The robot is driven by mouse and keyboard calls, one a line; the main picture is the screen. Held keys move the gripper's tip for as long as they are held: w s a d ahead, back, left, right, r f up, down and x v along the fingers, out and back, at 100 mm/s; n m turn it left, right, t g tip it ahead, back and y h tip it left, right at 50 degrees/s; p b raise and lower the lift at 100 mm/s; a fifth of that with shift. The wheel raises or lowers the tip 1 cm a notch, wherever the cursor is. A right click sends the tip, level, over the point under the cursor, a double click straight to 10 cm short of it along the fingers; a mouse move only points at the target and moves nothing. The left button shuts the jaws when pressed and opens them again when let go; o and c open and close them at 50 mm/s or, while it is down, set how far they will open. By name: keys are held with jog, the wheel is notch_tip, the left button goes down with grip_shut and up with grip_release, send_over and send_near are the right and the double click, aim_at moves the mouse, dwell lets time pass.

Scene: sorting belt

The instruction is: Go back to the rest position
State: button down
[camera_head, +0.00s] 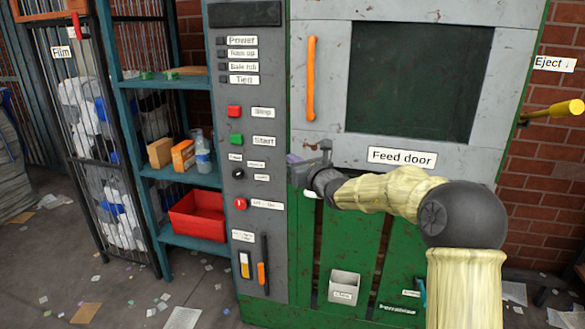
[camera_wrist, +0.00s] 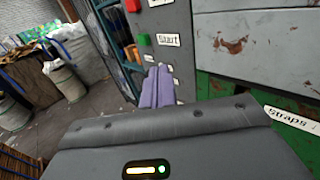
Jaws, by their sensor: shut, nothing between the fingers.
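My gripper (camera_head: 296,160) is in front of the machine, between the grey control panel (camera_head: 222,115) and the feed door (camera_head: 470,152). In the wrist view its two purple-grey fingers (camera_wrist: 158,72) lie side by side, shut, with nothing between them. The green Start button (camera_head: 236,139) is left of the gripper in the head view, and in the wrist view (camera_wrist: 143,40) it is just above the fingertips. I cannot tell how far the fingertips are from the panel. My arm reaches in from the lower right, bent at the elbow.
The feed door has an orange handle (camera_head: 311,80). A blue shelf (camera_head: 147,84) with a red bin (camera_head: 198,213) stands left of the machine, beside a mesh cage labelled Film (camera_head: 80,170). A yellow Eject lever (camera_head: 555,111) juts out at right. Scraps litter the floor.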

jog(key=s+d+f+n+g+h, duration=0.1)
jog(key=s+f+n+g, duration=0.3)
jog(key=s+f+n, duration=0.5)
jog(key=s+d+f+n+g+h, duration=0.1)
jog(key=s+f+n+g, duration=0.45)
jog(key=s, duration=0.45)
jog(key=s+d+f+n+g+h, duration=0.1)
jog(key=s+d+f+n+h, duration=0.3)
jog(key=s+d+n, duration=0.45)
jog(key=s+d+f+n+g+h, duration=0.2)
jog(key=s+d+f+n+h, duration=0.3)
jog(key=s+d, duration=0.6)
notch_tip(320, 180, up, 21)
jog(key=s+a+n+y+p, duration=0.1)
jog(key=p, duration=1.9)
jog(key=shift+s+a, duration=0.4)
jog(key=c, duration=2.2)
grip_release()
